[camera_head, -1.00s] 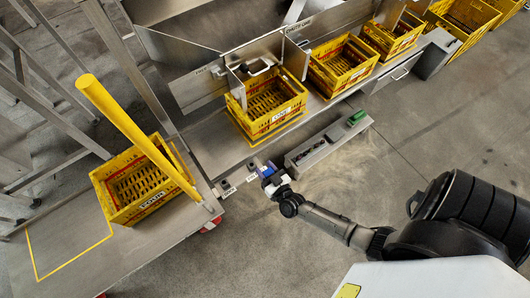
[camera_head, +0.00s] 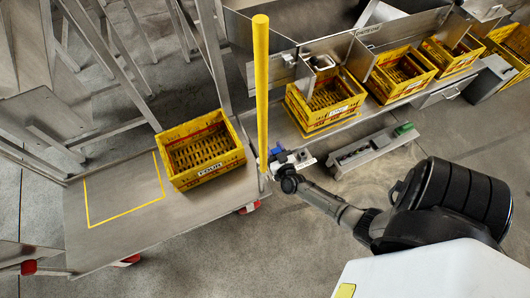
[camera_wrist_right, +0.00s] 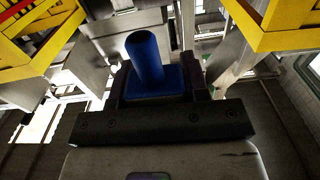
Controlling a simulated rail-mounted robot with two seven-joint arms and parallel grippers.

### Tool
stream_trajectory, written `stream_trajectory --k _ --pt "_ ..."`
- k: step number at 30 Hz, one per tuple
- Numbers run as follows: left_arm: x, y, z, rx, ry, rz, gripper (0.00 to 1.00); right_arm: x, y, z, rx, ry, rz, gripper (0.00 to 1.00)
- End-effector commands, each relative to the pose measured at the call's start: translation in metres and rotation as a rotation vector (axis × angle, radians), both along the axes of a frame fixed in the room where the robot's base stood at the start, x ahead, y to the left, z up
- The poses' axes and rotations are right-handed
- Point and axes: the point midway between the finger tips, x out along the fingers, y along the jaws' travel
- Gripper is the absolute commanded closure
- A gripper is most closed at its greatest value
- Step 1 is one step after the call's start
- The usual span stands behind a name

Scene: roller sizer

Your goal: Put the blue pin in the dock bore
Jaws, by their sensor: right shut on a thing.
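My right gripper (camera_head: 281,160) is shut on the blue pin (camera_head: 277,151), beside the yellow post at the cart's right edge. In the right wrist view, the blue pin (camera_wrist_right: 147,62) is a round shaft on a square blue base. The base sits between the dark fingers (camera_wrist_right: 152,88), and the shaft sticks out past them. The dock bore cannot be made out; the gripper and post cover part of that area. My left gripper is not in view.
A yellow post (camera_head: 262,95) rises close to the gripper. A yellow crate (camera_head: 205,171) stands on the metal cart (camera_head: 110,233). Several yellow crates line the bench. A grey box with a green part (camera_head: 403,129) lies right of the gripper. Open floor lies in front.

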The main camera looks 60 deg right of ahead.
Motion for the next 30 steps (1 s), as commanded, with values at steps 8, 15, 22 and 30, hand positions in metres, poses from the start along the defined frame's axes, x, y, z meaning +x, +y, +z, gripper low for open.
stream_trajectory --k 8,15,22,30 --pt "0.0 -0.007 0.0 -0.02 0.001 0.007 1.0 -0.002 -0.002 -0.002 -0.001 0.001 -0.015 0.81" --pt "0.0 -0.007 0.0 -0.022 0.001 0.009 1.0 -0.002 -0.002 -0.002 -0.001 0.001 -0.014 0.81" --pt "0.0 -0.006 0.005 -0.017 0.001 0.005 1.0 -0.002 -0.002 -0.001 0.0 0.0 -0.014 0.81" --pt "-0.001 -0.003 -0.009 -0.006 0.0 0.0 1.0 -0.002 -0.002 -0.019 -0.001 0.001 -0.014 0.81"
